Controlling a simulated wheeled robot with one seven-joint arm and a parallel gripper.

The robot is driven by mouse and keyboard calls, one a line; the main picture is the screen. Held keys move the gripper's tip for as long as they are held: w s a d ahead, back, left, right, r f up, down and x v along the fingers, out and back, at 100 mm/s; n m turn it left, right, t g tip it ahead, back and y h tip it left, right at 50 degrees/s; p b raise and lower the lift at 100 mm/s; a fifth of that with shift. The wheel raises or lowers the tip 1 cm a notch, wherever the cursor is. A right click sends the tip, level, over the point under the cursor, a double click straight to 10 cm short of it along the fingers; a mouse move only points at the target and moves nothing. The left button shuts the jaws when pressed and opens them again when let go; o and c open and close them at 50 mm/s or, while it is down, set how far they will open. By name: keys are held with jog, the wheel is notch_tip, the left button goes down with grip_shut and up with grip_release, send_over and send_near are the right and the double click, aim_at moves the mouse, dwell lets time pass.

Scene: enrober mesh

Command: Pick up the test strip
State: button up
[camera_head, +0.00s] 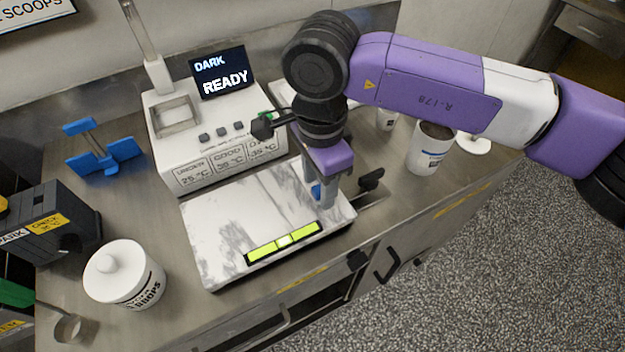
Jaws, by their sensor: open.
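My gripper (320,193) points down over the right back part of the white marble slab (235,220), with its jaws open. A small blue piece (316,191) shows at the fingers, partly hidden by them. I cannot tell whether it is the test strip or part of the gripper. A lime-green bar (283,241) with black ends and a pale middle lies along the slab's front edge, in front of the gripper and apart from it. I cannot tell whether this bar is the test strip. No thing is plainly marked as a test strip.
A white meter (205,150) reading "DARK READY" stands behind the slab. A blue stand (104,155) is at the left. A lidded white jar (124,280) and a dark box (45,222) stand front left. White cups (430,150) stand right of my gripper. The counter's front edge is close.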

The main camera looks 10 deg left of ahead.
jog(key=shift+f, duration=0.25)
grip_shut()
jog(key=shift+r, duration=0.1)
